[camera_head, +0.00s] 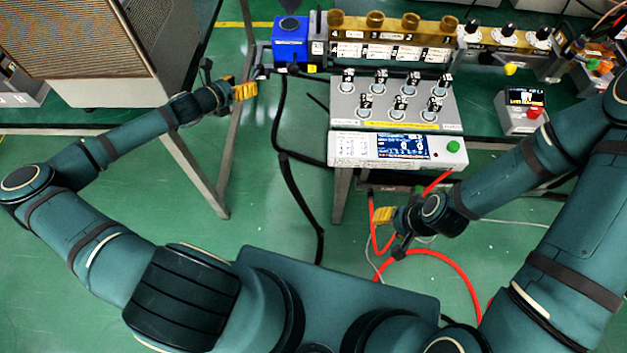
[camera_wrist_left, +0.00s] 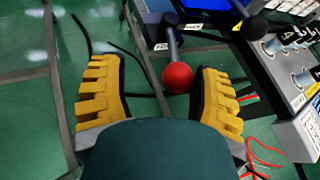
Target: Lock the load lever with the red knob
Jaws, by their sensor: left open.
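The red knob (camera_wrist_left: 177,77) is a round ball on the end of a grey load lever (camera_wrist_left: 173,42) in the left wrist view. The lever runs up from the knob to a pale block beside the blue unit. My left gripper (camera_wrist_left: 157,72) is open, with its yellow fingers on either side of the knob in the picture; the knob appears nearer the right finger. I cannot tell whether they touch. In the head view my left gripper (camera_head: 246,89) is just left of the blue unit (camera_head: 291,42), and the knob cannot be made out. My right gripper (camera_head: 386,215) hangs below the control box; its opening is unclear.
A second lever has a black knob (camera_wrist_left: 254,28), right of the red one. The valve panel (camera_head: 398,103) and control box (camera_head: 395,149) stand right of the blue unit. A large grille cabinet (camera_head: 90,40) is at the left. Black cables hang below.

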